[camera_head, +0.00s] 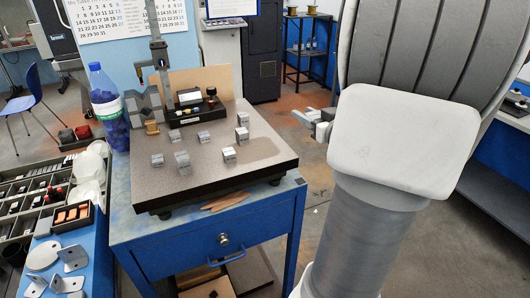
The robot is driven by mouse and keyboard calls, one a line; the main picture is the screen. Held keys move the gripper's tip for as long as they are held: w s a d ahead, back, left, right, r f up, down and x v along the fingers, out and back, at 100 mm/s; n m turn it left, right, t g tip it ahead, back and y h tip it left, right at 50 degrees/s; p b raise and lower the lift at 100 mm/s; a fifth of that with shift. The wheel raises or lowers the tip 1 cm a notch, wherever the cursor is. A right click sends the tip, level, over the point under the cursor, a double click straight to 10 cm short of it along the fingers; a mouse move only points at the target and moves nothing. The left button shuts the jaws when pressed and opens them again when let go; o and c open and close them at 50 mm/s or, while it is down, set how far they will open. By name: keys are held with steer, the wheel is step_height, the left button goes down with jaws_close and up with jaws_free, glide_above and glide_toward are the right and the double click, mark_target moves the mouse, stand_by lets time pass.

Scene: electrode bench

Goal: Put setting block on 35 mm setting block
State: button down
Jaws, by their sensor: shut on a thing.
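Several small grey setting blocks stand on the dark granite plate (160,193). They include a front-left block (157,160), a taller block beside it (182,162), low blocks behind (174,135) (203,137), a front-right block (229,155), and two at the right (242,136) (242,119). Their size marks are too small to read, so I cannot tell which is the 35 mm one. My gripper (308,119) is off the plate's right side, partly hidden behind my arm. It is shut on a small grey setting block, barely visible at the fingers.
A measuring stand (158,50) and a black box with knobs (195,110) stand at the plate's back. Brown strips (226,201) lie before the plate. The plate's front right is clear.

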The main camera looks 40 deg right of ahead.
steer(key=b, duration=0.3)
glide_above(262, 148)
step_height(262, 148, down, 7)
steer(key=shift+f, duration=1.75)
steer(key=shift+f, duration=0.1)
steer(key=shift+f+b, duration=0.15)
steer(key=shift+b, duration=0.2)
steer(key=c, duration=0.5)
jaws_free()
steer(key=shift+p, duration=0.4)
